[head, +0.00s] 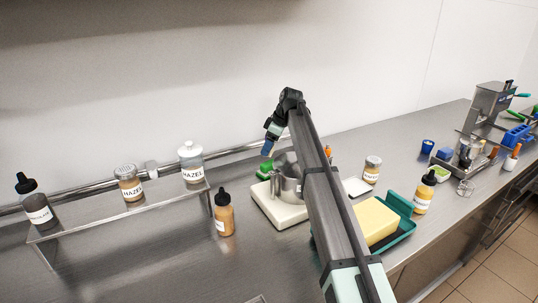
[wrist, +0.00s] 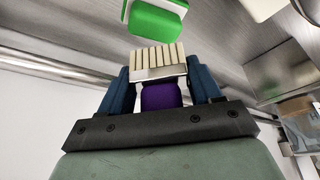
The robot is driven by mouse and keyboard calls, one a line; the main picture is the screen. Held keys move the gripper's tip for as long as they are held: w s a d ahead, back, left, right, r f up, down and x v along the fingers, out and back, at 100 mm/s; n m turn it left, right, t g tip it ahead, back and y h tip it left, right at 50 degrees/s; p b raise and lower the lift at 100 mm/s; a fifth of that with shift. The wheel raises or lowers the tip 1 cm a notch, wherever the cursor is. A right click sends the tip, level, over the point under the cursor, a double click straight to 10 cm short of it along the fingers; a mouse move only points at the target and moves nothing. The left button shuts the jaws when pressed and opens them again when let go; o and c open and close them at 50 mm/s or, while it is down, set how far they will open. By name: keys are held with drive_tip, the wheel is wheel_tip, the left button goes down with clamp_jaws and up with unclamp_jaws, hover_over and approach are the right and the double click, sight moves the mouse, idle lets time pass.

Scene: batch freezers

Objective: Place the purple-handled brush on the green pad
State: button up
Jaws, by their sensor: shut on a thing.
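My gripper (wrist: 160,78) is shut on the purple-handled brush (wrist: 161,96). Its blue fingers stand on either side of the brush, with the metal band and pale bristles pointing away from my wrist. In the head view my gripper (head: 271,135) is above the back of the counter, with the pale bristles (head: 266,149) pointing down. The green pad (wrist: 157,18) lies beyond the bristle tips in the wrist view, with a visible gap. In the head view the green pad (head: 264,168) is on the counter near the wall, below my gripper and partly hidden.
A white scale (head: 271,208) with a metal pitcher (head: 287,185) stands just in front of the pad. A wall rail (head: 240,150) runs behind. A raised shelf (head: 120,212) with bottles is at left. A teal tray (head: 405,226) with a yellow sponge (head: 376,221) is at right.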

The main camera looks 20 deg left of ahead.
drive_tip(key=shift+f, duration=1.9)
drive_tip(key=shift+f, duration=0.15)
drive_tip(key=o, duration=1.1)
drive_tip(key=shift+c, duration=0.2)
drive_tip(key=v, duration=1.2)
drive_tip(key=shift+d, duration=0.15)
